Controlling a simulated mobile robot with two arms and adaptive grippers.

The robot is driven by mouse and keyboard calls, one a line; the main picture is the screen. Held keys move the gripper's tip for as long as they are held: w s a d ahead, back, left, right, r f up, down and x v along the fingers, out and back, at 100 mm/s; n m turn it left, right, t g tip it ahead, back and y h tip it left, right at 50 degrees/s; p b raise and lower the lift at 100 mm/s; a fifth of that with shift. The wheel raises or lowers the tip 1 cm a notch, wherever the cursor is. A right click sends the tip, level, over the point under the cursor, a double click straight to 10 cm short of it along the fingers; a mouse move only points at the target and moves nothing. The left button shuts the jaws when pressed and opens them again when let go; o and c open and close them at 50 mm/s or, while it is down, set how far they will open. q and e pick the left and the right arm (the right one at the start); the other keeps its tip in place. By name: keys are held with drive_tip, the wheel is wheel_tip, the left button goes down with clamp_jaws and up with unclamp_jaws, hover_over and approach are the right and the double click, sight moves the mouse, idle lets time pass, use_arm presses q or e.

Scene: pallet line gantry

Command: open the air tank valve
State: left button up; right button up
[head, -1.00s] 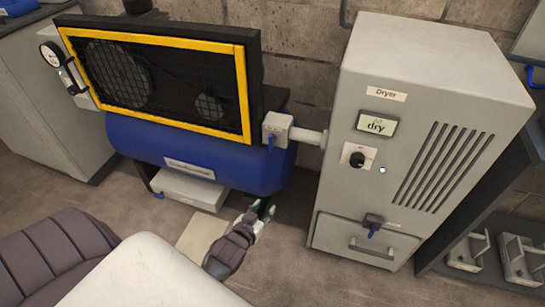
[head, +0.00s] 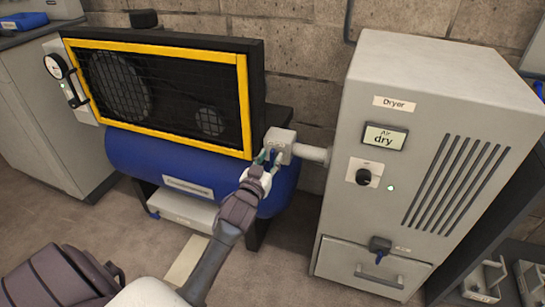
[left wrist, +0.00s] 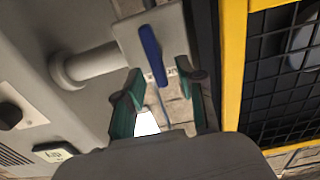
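The air tank (head: 135,152) is a blue cylinder under a black guard with a yellow frame. A light grey valve block (head: 280,138) sits at its right end, with a pipe running right to the dryer. A blue valve lever (left wrist: 152,52) points down the block in the left wrist view. My left gripper (head: 269,160) is just below the block, and it also shows in the left wrist view (left wrist: 158,95). Its green-padded fingers are apart, with the lever's end between or just beyond the tips. I cannot tell whether they touch it. My right gripper is not in view.
The grey dryer (head: 340,232) stands close on the right, its display reading "Air dry". A second valve with a blue lever (head: 379,251) is on its lower front. Open floor lies in front.

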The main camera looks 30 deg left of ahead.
use_arm(q)
drive_tip(key=shift+x, duration=1.15)
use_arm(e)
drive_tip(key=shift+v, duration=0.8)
use_arm(q)
clamp_jaws()
